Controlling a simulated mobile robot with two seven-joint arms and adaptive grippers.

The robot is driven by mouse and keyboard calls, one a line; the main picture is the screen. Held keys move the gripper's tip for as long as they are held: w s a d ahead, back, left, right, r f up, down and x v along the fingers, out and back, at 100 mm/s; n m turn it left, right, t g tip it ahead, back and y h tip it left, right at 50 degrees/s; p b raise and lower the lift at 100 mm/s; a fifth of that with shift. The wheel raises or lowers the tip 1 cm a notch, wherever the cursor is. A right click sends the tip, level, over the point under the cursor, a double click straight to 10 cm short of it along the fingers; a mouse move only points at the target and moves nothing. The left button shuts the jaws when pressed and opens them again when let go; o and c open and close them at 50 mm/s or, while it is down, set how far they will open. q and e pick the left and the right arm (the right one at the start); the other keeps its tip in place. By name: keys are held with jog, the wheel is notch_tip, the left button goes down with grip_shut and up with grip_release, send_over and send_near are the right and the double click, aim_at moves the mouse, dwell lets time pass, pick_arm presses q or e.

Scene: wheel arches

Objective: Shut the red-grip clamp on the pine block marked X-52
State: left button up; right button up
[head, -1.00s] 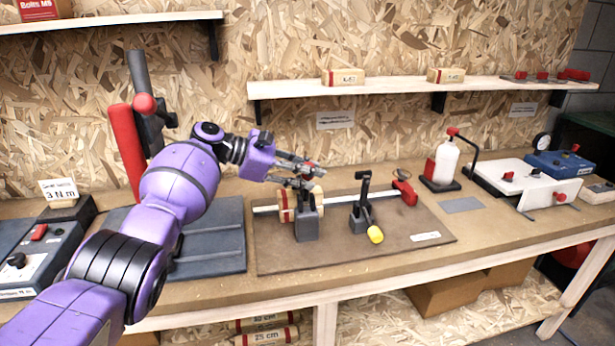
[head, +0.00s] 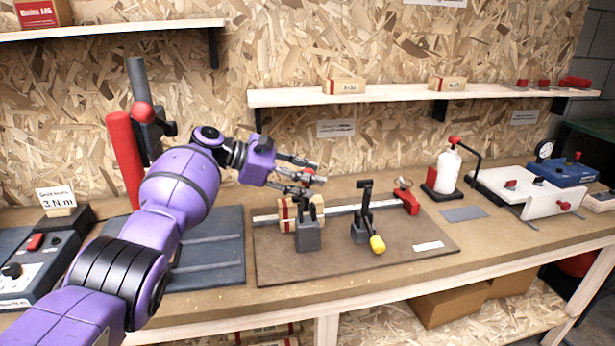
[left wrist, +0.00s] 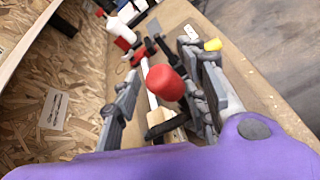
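The red-grip clamp (head: 308,235) stands at the left of the brown board, with a dark grey base. Its red grip (left wrist: 166,82) shows large in the left wrist view, between the two fingers of my left gripper (left wrist: 160,100). In the head view my left gripper (head: 317,172) is above this clamp. Its fingers are apart, with a gap beside the grip. A pine block (head: 285,212) lies behind the clamp, partly hidden; I cannot read any marking on it. My right gripper is in neither view.
A yellow-grip clamp (head: 362,228) stands close by on the board (head: 330,262). A metal bar with a red end (head: 408,201) runs behind both. Two marked pine blocks lie on the shelf (head: 400,94). A white bottle (head: 447,170) stands farther right.

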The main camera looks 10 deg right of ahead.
pick_arm(q)
jog(key=shift+a+f, duration=0.1)
jog(key=shift+f, duration=0.1)
jog(key=v, duration=0.7)
jog(key=shift+a, duration=0.25)
